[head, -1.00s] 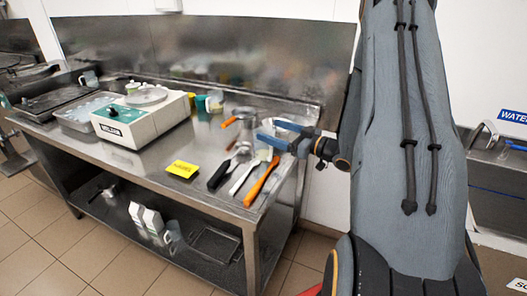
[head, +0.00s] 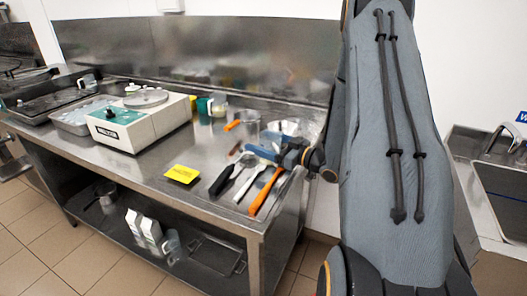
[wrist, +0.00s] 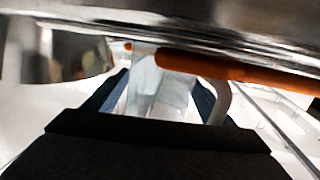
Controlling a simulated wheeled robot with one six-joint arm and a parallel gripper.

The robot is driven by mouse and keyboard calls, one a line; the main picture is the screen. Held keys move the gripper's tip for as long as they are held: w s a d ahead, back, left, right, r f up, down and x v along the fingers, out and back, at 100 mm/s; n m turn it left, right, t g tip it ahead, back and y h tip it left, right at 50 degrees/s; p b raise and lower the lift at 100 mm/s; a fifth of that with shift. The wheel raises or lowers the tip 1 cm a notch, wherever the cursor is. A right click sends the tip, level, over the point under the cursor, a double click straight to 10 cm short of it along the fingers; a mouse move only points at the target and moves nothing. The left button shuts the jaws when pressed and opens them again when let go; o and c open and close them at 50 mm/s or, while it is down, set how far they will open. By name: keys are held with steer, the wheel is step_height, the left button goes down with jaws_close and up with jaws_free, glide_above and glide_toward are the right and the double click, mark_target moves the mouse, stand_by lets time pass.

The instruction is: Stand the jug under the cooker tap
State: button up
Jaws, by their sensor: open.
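My gripper (head: 268,152) is at the right end of the steel table, low over the utensils, with its blue fingers apart. In the wrist view my gripper (wrist: 155,92) has a pale translucent jug (wrist: 160,88) in line with the gap between its fingers, its handle (wrist: 220,100) to the right. I cannot tell whether the fingers touch it. A clear vessel (head: 249,127) stands just behind my gripper in the head view; I cannot tell whether it is this jug. Another clear jug (head: 173,243) stands on the lower shelf. I cannot make out a cooker tap.
Spatulas, one with an orange handle (head: 265,191), lie in front of my gripper; an orange bar (wrist: 225,67) crosses the wrist view. A yellow sign (head: 182,174), a white machine (head: 135,128) and cartons (head: 143,228) are to the left. A steel basin (head: 470,145) is at right.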

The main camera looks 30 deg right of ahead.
steer(key=shift+w+a, duration=0.1)
steer(key=shift+w, duration=0.2)
steer(key=shift+a, duration=0.1)
steer(key=c, duration=1.1)
steer(key=shift+r, duration=0.1)
steer(key=shift+c, duration=0.4)
